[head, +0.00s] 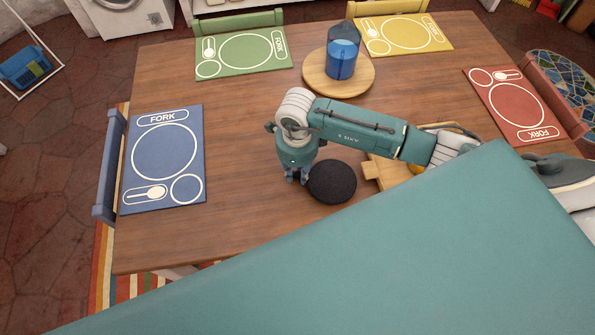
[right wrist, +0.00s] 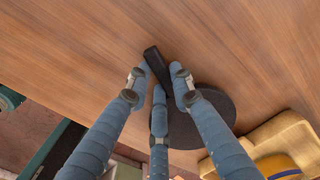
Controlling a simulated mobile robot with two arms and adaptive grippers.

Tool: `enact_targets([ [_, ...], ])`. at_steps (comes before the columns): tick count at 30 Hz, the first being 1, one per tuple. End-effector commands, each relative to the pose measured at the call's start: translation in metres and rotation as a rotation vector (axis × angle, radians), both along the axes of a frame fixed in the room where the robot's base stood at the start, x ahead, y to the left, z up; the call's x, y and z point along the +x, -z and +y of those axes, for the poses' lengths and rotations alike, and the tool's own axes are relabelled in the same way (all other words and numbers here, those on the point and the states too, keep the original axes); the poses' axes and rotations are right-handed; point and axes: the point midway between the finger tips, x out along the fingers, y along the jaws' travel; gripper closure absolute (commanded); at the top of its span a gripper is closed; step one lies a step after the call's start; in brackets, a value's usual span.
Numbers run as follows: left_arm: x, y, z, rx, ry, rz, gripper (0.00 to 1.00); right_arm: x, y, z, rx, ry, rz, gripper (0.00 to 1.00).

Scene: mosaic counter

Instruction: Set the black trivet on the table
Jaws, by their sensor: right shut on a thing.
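The black trivet (head: 332,182) is a round dark disc with a short straight handle. It lies flat at or just above the wooden table (head: 235,130), near the front middle; I cannot tell whether it touches the wood. My right gripper (head: 297,176) points down at the disc's left side. In the right wrist view, the blue fingers of my right gripper (right wrist: 157,78) are shut on the trivet's handle, and the disc (right wrist: 215,108) shows behind them, partly hidden by a finger. My left gripper is not in view.
A wooden board (head: 372,170) is right of the trivet, partly under my arm. A round wooden board (head: 312,80) holds a blue cup (head: 341,60) at the back. Blue (head: 130,190), green (head: 280,62), yellow (head: 440,45) and red (head: 475,90) placemats lie around the edges. Bare wood lies left of the gripper.

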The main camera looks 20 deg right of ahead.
Motion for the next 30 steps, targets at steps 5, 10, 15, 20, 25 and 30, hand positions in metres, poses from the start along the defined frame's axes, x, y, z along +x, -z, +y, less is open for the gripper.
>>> enact_targets([
  [5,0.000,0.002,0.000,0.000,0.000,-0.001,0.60,0.000,0.002,0.000,0.000,0.000,0.000,0.60],
  [10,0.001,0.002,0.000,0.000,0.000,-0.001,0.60,0.000,0.002,0.000,-0.001,0.000,0.001,0.59],
  [15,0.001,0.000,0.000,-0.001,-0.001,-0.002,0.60,0.000,-0.001,0.000,-0.001,0.000,0.001,0.59],
  [20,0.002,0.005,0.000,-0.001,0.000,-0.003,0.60,0.002,-0.015,0.000,0.001,-0.001,-0.004,0.59],
  [25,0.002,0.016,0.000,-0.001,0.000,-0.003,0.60,0.002,-0.051,-0.001,0.000,-0.002,-0.007,0.59],
  [30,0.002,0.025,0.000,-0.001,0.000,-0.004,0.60,0.002,-0.087,0.000,0.000,-0.002,-0.005,0.59],
])
